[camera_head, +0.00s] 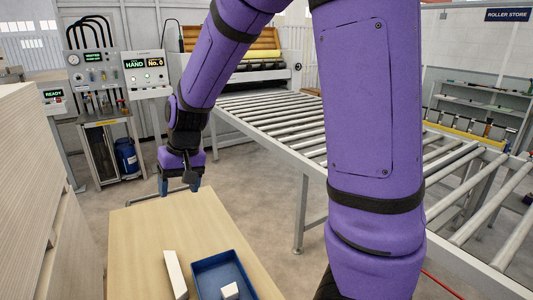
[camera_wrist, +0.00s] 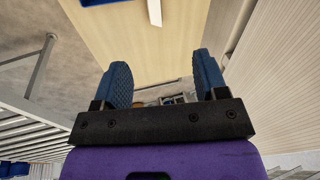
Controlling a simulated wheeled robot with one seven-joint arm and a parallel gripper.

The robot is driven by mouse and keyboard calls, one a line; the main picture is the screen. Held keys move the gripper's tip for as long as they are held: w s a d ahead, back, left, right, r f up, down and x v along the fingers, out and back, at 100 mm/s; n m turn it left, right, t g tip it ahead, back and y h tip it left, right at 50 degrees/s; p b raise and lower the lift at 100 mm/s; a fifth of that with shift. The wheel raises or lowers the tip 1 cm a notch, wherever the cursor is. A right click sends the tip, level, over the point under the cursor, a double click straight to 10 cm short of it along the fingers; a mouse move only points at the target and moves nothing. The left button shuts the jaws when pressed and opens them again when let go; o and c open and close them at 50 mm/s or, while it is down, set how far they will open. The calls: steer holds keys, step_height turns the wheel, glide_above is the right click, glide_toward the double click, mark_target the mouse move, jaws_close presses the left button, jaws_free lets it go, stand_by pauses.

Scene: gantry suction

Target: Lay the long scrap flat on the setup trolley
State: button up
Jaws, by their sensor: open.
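The long white scrap (camera_head: 174,274) is on the light wooden top of the trolley (camera_head: 140,240), left of a blue tray (camera_head: 201,271). It shows as a narrow strip; I cannot tell which face is down. A small white block (camera_head: 230,290) sits in the tray. My gripper (camera_head: 179,190) is open and empty, above the trolley's far edge and apart from the scrap. In the wrist view my gripper's two blue fingers (camera_wrist: 163,75) are spread, with the trolley top (camera_wrist: 120,45) beyond. The scrap's end (camera_wrist: 155,12) and the tray's edge (camera_wrist: 100,2) show at the top.
A tall stack of pale sheets (camera_head: 40,190) stands close on the left. A roller conveyor (camera_head: 270,112) runs along the right. A control panel (camera_head: 147,75) stands behind. The far half of the trolley top is bare.

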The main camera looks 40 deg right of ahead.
steer(key=s+d+r+t, duration=0.1)
steer(key=s+d+r, duration=0.1)
steer(key=s+r, duration=0.2)
steer(key=s+d+r+n+t+h, duration=0.1)
steer(key=s+r, duration=0.4)
steer(key=s, duration=0.6)
steer(key=s+d+r+t+h, duration=0.1)
steer(key=s+d+r, duration=0.3)
steer(key=s, duration=0.4)
steer(key=shift+r+t, duration=0.3)
steer(key=shift+r, duration=0.1)
steer(key=shift+w, duration=0.1)
